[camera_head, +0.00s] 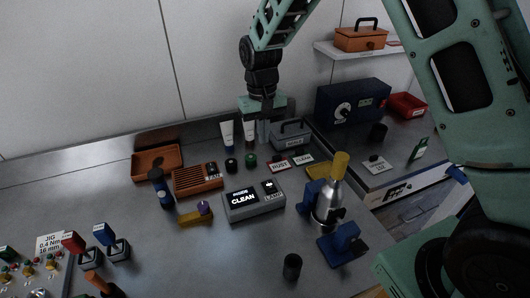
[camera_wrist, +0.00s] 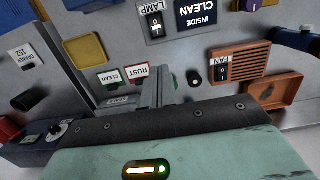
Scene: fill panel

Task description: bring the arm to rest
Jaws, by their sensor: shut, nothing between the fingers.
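My arm (camera_head: 263,75) reaches down from the top of the head view. My gripper (camera_head: 263,133) points down over the back of the grey bench (camera_head: 120,225), between two white tubes and a grey lidded box (camera_head: 291,134). In the wrist view my gripper (camera_wrist: 158,88) shows its grey fingers together, with nothing between them. I cannot tell whether the fingertips touch anything behind the panel box.
A grey panel box (camera_head: 253,204) reading CLEAN stands mid-bench. An orange FAN box (camera_head: 198,180), an empty orange tray (camera_head: 157,162) and a blue stand with a metal flask (camera_head: 328,205) surround it. RUST (camera_head: 279,167) and CLEAN (camera_head: 304,160) labels lie nearby.

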